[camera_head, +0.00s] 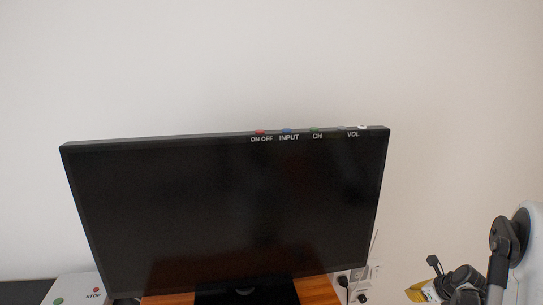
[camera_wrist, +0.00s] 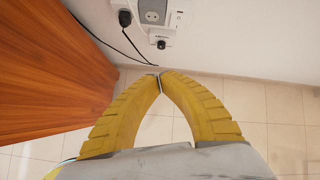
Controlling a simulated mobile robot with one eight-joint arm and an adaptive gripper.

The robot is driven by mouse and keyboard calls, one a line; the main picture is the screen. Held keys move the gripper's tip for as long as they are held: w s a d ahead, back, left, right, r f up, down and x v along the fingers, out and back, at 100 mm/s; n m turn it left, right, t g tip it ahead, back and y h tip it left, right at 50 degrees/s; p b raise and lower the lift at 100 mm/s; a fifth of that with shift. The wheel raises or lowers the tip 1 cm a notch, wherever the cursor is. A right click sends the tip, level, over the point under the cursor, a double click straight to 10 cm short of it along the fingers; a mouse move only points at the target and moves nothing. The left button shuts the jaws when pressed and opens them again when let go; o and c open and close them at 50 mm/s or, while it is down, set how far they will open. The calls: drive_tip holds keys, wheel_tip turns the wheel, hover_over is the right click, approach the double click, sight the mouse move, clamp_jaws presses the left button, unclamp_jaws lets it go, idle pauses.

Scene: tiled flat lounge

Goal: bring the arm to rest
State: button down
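My gripper (camera_wrist: 160,78) fills the lower middle of the wrist view. Its two yellow ribbed fingers curve in and meet at the tips, with nothing seen between them. Tiled floor shows through the gap below the tips. In the head view, part of my arm shows at the lower right edge, with a bit of the yellow gripper low beside it. The fingertips are not clear in that view.
A black television (camera_head: 230,210) with labelled buttons along its top stands on an orange-brown wooden cabinet (camera_head: 318,291). The cabinet's side (camera_wrist: 50,75) is at the left in the wrist view. Wall sockets (camera_wrist: 153,15) with plugs and cables are ahead. Tiled floor (camera_wrist: 280,110) is clear at right.

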drive_tip(key=s+a+r+n, duration=0.3)
drive_tip(key=a+r+n, duration=0.4)
drive_tip(key=a+r, duration=0.25)
drive_tip(key=s+a+r+n, duration=0.2)
drive_tip(key=a+r+n, duration=0.5)
drive_tip(key=a+r, duration=0.25)
drive_tip(key=s+a+r+n, duration=0.2)
drive_tip(key=s+a+n, duration=0.5)
drive_tip(key=s, duration=0.3)
drive_tip(key=s+a+r+n, duration=0.3)
drive_tip(key=s+a+n, duration=0.4)
drive_tip(key=s+n, duration=0.3)
drive_tip(key=shift+a+r+n+h, duration=0.2)
drive_tip(key=shift+a+n+h, duration=0.1)
drive_tip(key=shift+h, duration=0.1)
